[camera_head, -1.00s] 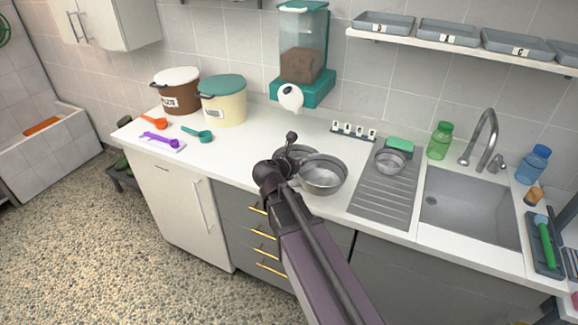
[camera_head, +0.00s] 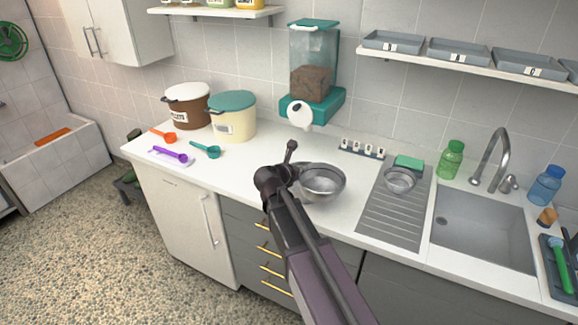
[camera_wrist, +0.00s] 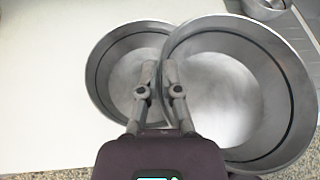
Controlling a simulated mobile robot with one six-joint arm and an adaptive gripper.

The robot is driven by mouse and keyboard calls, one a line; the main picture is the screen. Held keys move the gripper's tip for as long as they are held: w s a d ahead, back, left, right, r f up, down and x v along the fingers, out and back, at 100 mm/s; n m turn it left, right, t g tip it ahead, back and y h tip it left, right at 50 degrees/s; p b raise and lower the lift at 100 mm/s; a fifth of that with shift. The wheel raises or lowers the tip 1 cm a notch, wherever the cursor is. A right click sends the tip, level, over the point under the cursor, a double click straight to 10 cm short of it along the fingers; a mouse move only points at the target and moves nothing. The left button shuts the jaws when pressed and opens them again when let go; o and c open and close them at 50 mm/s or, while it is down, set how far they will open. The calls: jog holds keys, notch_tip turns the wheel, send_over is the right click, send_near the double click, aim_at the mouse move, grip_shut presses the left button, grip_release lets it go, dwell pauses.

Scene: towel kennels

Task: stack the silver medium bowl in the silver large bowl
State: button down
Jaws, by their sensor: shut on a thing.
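The silver medium bowl (camera_head: 324,184) is to the right of my wrist in the head view. In the wrist view the medium bowl (camera_wrist: 235,95) is on the right and looks nearer the camera. My gripper (camera_wrist: 160,72) is shut on its left rim. The silver large bowl (camera_wrist: 108,60) is on the left in the wrist view, with its right part hidden under the medium bowl. The medium bowl overlaps the large one in view but is off to its right. In the head view my arm hides most of the large bowl, and my fingertips are hidden.
A small silver bowl (camera_head: 400,180) stands on the ribbed drainboard (camera_head: 385,222), left of the sink (camera_head: 482,232). A teal food dispenser (camera_head: 313,75) is at the back wall. Scoops and two lidded tubs (camera_head: 232,117) are on the left. The counter between them and my arm is clear.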

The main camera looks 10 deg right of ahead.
jog(key=w+a, duration=0.2)
jog(key=w, duration=0.6)
jog(key=shift+w+a+f+b, duration=0.25)
jog(key=shift+w+f+b, duration=0.15)
jog(key=shift+w, duration=0.1)
jog(key=shift+w+a+f+b, duration=0.1)
jog(key=shift+w+f+b, duration=0.2)
jog(key=shift+f+b, duration=0.65)
jog(key=shift+w+a+f+b, duration=0.1)
jog(key=shift+w+f+b, duration=0.15)
jog(key=shift+f+b, duration=0.65)
jog(key=shift+f+b, duration=0.55)
jog(key=shift+f, duration=0.05)
jog(key=c, duration=0.8)
grip_release()
jog(key=shift+r, duration=0.2)
